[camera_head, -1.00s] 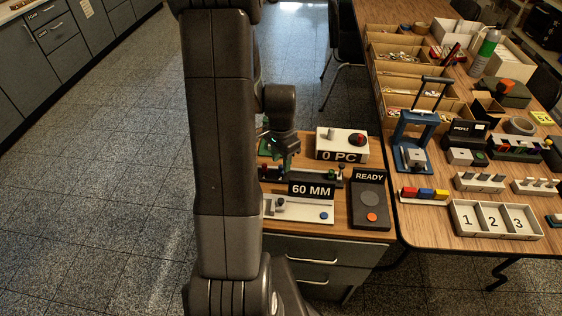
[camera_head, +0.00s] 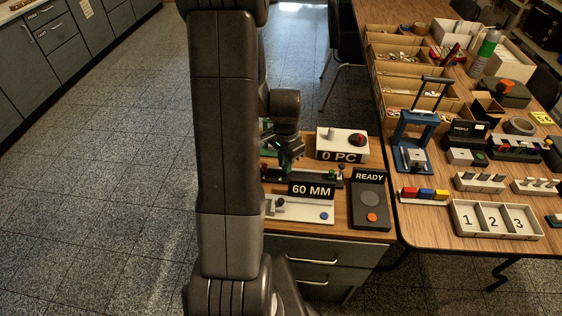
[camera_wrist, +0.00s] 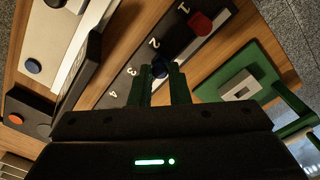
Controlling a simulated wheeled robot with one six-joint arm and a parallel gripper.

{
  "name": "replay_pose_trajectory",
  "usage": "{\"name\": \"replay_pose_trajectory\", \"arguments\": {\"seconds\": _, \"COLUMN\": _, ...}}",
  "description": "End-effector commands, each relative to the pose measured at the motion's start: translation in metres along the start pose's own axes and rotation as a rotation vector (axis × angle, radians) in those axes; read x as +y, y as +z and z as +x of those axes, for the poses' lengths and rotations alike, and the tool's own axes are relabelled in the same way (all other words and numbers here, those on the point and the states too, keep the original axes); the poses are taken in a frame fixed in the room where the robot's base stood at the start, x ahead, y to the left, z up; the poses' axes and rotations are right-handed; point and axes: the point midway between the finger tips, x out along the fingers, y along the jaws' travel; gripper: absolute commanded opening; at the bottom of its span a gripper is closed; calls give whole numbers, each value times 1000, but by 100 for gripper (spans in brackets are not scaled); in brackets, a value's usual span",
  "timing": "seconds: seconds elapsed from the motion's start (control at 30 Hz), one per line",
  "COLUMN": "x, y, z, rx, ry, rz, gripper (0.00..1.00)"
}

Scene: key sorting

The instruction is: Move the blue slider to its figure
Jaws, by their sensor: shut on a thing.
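The slider board (camera_wrist: 123,82) is a dark strip numbered 1 to 4 in the wrist view; its dark body (camera_head: 317,178) also shows behind the 60 MM sign. The blue slider's knob (camera_wrist: 160,66) looks very dark and stands near figures 2 and 3. My gripper (camera_wrist: 162,74) is shut on this knob, with one green finger on each side. The fingers hide part of it. In the head view, my gripper (camera_head: 286,164) is down at the board's left part, and the blue slider cannot be made out there. A red slider (camera_wrist: 201,23) sits beside figure 1.
The 60 MM sign (camera_head: 312,190) stands in front of the board. The READY box (camera_head: 370,201) is at the right and the 0 PC box (camera_head: 342,145) behind. A green plate with a grey block (camera_wrist: 240,88) lies close to the fingers' right.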

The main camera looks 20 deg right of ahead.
Motion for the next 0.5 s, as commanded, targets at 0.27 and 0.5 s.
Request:
{"name": "replay_pose_trajectory", "arguments": {"seconds": 0.27, "x": 41, "y": -42, "z": 0, "rx": 2, "ry": -1, "rz": 6, "gripper": 0}}
{"name": "replay_pose_trajectory", "arguments": {"seconds": 0.5, "x": 61, "y": -61, "z": 0, "rx": 2, "ry": -1, "rz": 2, "gripper": 0}}
